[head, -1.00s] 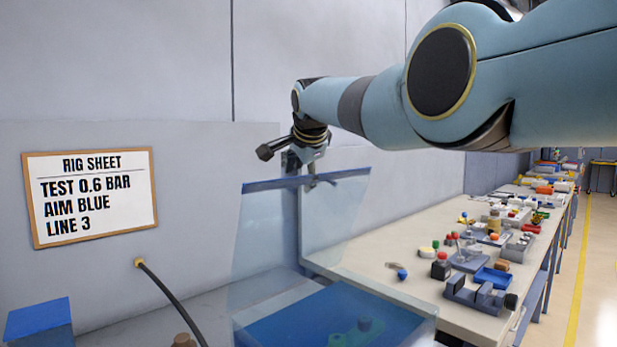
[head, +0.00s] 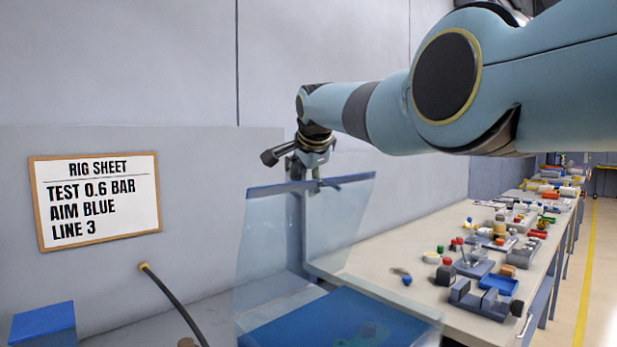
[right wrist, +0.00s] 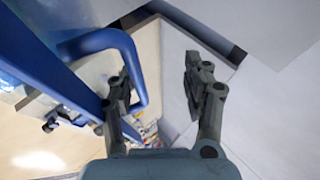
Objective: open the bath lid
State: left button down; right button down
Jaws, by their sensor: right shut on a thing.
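The bath lid (head: 275,235), a clear panel with a blue top edge, stands raised and nearly upright over the bath (head: 340,318), which shows blue inside. My right gripper (head: 312,172) is at the lid's top edge. In the right wrist view the blue lid handle (right wrist: 128,48) loops around the left finger of my right gripper (right wrist: 160,82). The gripper is shut on the handle, though its fingers look apart and the contact is hard to see. My left gripper is not in view.
A rig sheet (head: 97,200) hangs on the wall at left. A dark hose (head: 172,300) comes from the wall below it, near a blue box (head: 43,325). A long bench (head: 400,245) with several small parts runs away at right.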

jog(key=shift+s+a+f, duration=0.15)
jog(key=shift+a+f, duration=0.25)
jog(key=shift+f, duration=0.25)
jog(key=c, duration=1.2)
grip_release()
jog(key=shift+w+a+f, duration=0.3)
jog(key=shift+w+a, duration=0.15)
jog(key=shift+w, duration=0.35)
jog(key=c, duration=0.4)
pick_arm(q)
jog(key=shift+w+a, duration=0.1)
jog(key=shift+w, duration=0.05)
pick_arm(e)
jog(key=shift+s+d+r, duration=0.1)
jog(key=shift+d+r, duration=0.3)
jog(key=shift+r, duration=0.1)
jog(key=shift+c, duration=0.2)
